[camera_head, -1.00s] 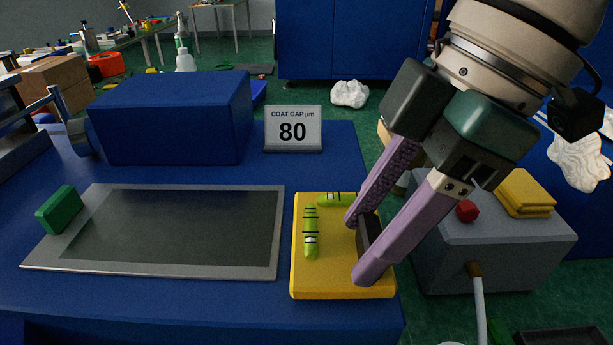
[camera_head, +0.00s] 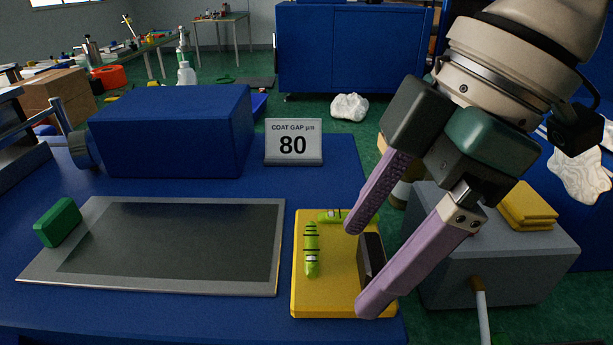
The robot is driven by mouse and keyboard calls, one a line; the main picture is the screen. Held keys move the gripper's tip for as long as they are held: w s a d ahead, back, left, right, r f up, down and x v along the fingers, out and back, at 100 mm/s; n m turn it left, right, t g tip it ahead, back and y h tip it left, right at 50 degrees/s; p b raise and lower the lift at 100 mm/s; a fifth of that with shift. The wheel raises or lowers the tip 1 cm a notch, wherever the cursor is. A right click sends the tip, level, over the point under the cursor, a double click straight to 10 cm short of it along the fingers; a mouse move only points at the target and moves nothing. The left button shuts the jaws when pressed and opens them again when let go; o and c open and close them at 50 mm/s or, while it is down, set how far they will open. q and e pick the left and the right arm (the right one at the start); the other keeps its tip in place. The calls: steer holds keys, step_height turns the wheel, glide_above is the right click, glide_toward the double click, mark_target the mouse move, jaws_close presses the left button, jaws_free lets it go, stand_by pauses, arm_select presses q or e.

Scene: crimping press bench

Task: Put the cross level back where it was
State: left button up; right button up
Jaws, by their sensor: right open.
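The cross level (camera_head: 325,297) is a yellow square block with two green vials, set at right angles, and a dark upright grip (camera_head: 373,262) on its right part. It lies flat on the blue bench top, just right of a grey-framed dark plate (camera_head: 170,240). My right gripper (camera_head: 361,268) comes in from the upper right. It is open, with one purple finger on the far side of the dark grip and one on the near side. A gap shows between each finger and the grip. The near finger covers the block's right edge. My left gripper is out of view.
A green block (camera_head: 58,222) sits on the plate's left edge. Behind are a sign reading "COAT GAP 80" (camera_head: 293,142) and a large blue box (camera_head: 170,130). A grey box (camera_head: 510,250) with yellow pads (camera_head: 527,207) stands to the right.

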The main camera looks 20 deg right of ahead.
steer(key=p+v, duration=0.1)
steer(key=v, duration=1.1)
steer(key=shift+p, duration=0.4)
steer(key=shift+f, duration=0.1)
steer(key=shift+m+t+y, duration=0.3)
steer(key=shift+m+t, duration=0.2)
steer(key=shift+m, duration=0.2)
steer(key=a+f+p, duration=0.2)
steer(key=a, duration=0.1)
steer(key=s+a+f+p, duration=0.1)
steer(key=shift+a+f, duration=0.2)
steer(key=shift+a, duration=0.1)
steer(key=s+d+f+m+t+h+p, duration=0.1)
steer(key=s+d+f+m+h+p, duration=0.5)
steer(key=s+m, duration=0.45)
step_height(320, 180, up, 38)
steer(key=d+y+p, duration=0.1)
steer(key=p, duration=3.6)
steer(key=shift+m+p, duration=0.35)
steer(key=shift+m, duration=0.1)
